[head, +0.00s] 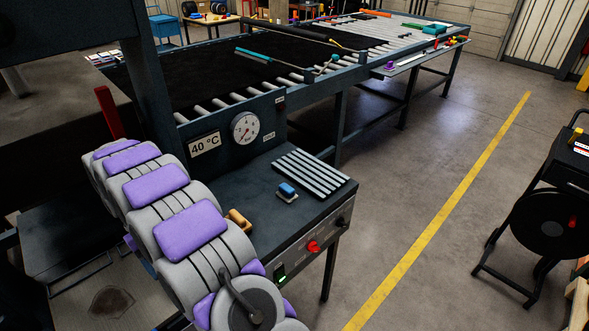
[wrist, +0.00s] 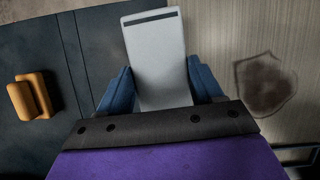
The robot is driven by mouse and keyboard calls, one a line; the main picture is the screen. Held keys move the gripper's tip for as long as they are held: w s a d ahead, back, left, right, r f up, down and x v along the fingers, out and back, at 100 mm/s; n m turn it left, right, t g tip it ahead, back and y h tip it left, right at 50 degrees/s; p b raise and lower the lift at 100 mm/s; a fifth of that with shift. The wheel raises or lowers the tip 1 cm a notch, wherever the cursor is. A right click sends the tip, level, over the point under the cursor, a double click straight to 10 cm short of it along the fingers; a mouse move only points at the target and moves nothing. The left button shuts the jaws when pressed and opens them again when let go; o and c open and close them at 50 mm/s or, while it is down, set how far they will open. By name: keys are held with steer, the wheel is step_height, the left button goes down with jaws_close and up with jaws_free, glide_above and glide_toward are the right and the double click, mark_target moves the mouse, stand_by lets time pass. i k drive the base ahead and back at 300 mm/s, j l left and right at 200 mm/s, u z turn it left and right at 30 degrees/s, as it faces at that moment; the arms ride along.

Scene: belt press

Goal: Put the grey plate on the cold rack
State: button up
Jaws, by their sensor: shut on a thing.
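In the wrist view, my gripper (wrist: 158,82) is shut on the grey plate (wrist: 155,45), a flat light-grey piece with a dark slot near its far end. The blue fingers press it from both sides, and its near end is hidden by the gripper. In the head view, my arm covers the lower left, and neither the gripper nor the plate can be made out. A rack of parallel grey bars (head: 310,172), which looks like the cold rack, lies empty on the dark side table of the press, right of my arm.
A small blue-topped block (head: 288,191) sits beside the rack. A tan block (head: 238,219) lies near my arm; it also shows in the wrist view (wrist: 31,97). The press front has a gauge (head: 245,128) and a 40 °C sign (head: 205,144). A red knob (head: 313,246) is on the table front.

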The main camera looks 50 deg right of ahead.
mark_target(315, 174)
steer(key=z, duration=1.15)
steer(key=i+l+u, duration=0.1)
steer(key=l, duration=0.25)
steer(key=i+l, duration=0.15)
steer(key=l, duration=0.2)
steer(key=i+l+u, duration=0.15)
steer(key=l, duration=0.2)
